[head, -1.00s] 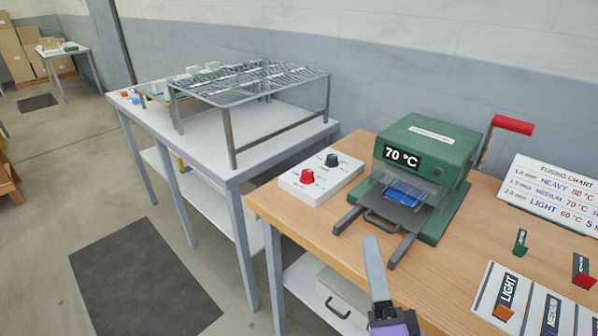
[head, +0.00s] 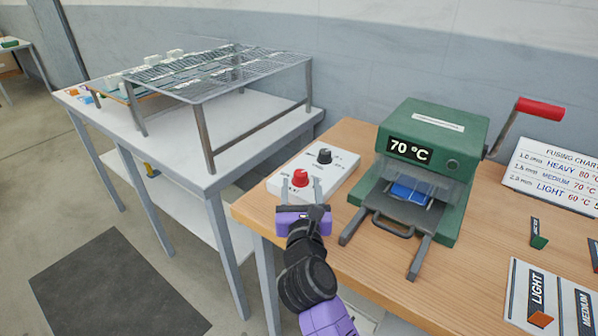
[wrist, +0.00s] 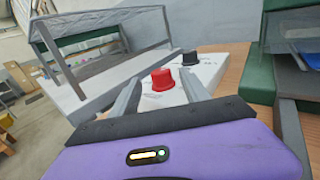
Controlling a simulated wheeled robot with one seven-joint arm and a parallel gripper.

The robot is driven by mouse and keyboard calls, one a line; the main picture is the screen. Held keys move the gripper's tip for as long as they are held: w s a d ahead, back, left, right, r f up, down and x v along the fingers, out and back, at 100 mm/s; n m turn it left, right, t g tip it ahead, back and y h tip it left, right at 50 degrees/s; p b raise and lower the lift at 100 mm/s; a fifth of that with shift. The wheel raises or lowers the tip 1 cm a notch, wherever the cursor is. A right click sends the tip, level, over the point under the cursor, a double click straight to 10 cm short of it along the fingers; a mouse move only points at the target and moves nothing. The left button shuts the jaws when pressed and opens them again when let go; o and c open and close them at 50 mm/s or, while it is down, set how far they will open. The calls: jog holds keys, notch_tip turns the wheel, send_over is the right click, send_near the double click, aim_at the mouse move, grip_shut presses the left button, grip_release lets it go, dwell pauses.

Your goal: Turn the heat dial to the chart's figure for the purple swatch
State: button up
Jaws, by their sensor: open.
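A white control box (head: 337,170) on the wooden bench carries a red dial (head: 299,178) at the front and a black dial (head: 324,156) behind it. Its small printing is too small to read. My gripper (head: 297,186) is open, its fingers pointing at the box with the red dial between or just ahead of their tips. In the wrist view the red dial (wrist: 162,79) shows between the fingers and the black dial (wrist: 190,58) beyond. The green press (head: 432,150) reads 70 °C. The fusing chart (head: 555,170) lists HEAVY 80 °C, MEDIUM 70 °C, LIGHT 60 °C. No purple swatch is visible.
A blue piece (head: 410,191) lies inside the press. A swatch card (head: 540,300) marked LIGHT and MEDIUM lies at the front right, cut off by the frame. A wire rack (head: 215,75) stands on the white table to the left.

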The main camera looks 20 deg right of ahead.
aim_at(300, 178)
jog(key=x, duration=0.5)
jog(key=shift+w+d, duration=0.15)
jog(key=shift+w, duration=0.2)
jog(key=shift+c, duration=0.2)
grip_shut()
jog(key=shift+f+h+b, duration=0.1)
jog(key=shift+h+b, duration=0.2)
jog(key=shift+b, duration=0.3)
